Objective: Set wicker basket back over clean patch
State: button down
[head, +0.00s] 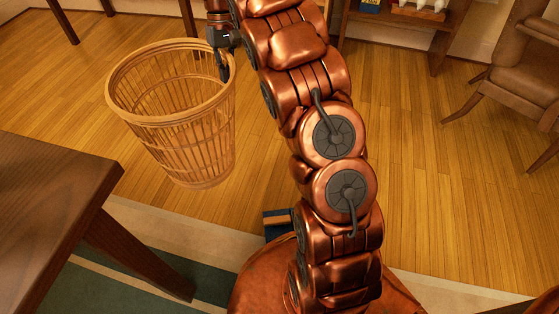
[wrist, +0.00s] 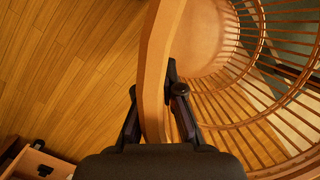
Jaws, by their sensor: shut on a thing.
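The wicker basket (head: 172,112) is round, slatted and open at the top, and looks empty. In the head view it hangs slightly tilted at the left, seemingly above the wood floor. My gripper (head: 222,65) is shut on the right side of its rim. In the wrist view my gripper (wrist: 160,110) has one finger on each side of the rim, and the basket's inside (wrist: 250,80) shows at the right. I cannot make out a clean patch on the floor in either view.
A dark wooden desk (head: 50,200) stands at the lower left, close to the basket. A green and cream rug (head: 150,260) lies below. A brown leather chair (head: 520,70) is at the right, and a low shelf (head: 400,25) stands at the back. Wood floor (head: 420,180) is clear between them.

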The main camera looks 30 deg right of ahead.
jog(key=s+d+f+m+t+y+b, duration=0.1)
jog(key=s+d+f+m, duration=0.35)
jog(key=d+f, duration=0.35)
jog(key=s+d+f+m+t, duration=0.1)
jog(key=s+d+f+m, duration=0.2)
jog(key=d+f+m, duration=0.4)
jog(key=s+d+f+m+t+y+b, duration=0.15)
jog(key=s+d+f+m, duration=0.25)
jog(key=d+f, duration=0.45)
notch_tip(320, 180, down, 10)
jog(key=d+h+b, duration=0.1)
jog(key=b, duration=0.2)
jog(key=shift+w+r, duration=0.15)
jog(key=shift+w, duration=0.05)
jog(key=shift+d, duration=0.1)
jog(key=c, duration=1.3)
grip_release()
